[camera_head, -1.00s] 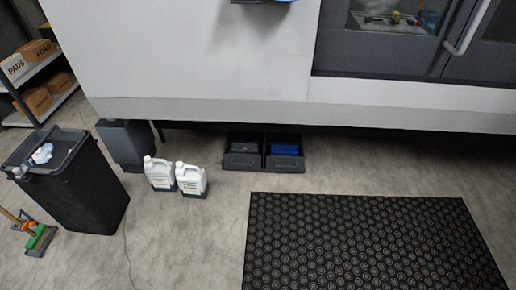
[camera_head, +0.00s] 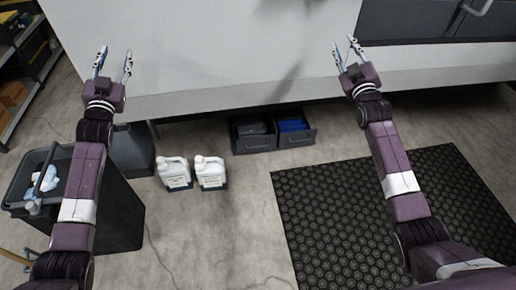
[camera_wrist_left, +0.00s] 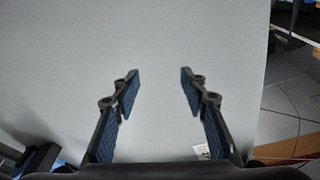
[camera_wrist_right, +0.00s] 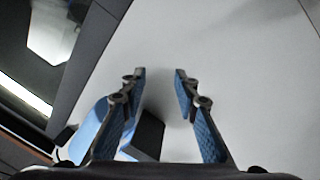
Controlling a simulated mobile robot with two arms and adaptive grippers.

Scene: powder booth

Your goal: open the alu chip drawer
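Two dark drawers sit side by side on the floor under the front edge of the white machine. The left drawer (camera_head: 256,143) holds something dark grey, and the right drawer (camera_head: 297,138) holds something blue. Any labels on their fronts are too small to read, so I cannot tell which is the alu chip drawer. My left gripper (camera_head: 116,52) is open and empty, raised to the upper left of the drawers in the head view. My right gripper (camera_head: 344,42) is open and empty, raised to their upper right. Neither touches a drawer, and neither wrist view shows the drawers.
Two white jugs (camera_head: 175,174) (camera_head: 211,173) stand left of the drawers. A dark bin (camera_head: 120,215) is at the left, partly behind my left arm. A black rubber mat (camera_head: 320,215) lies at the right. The floor before the drawers is clear.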

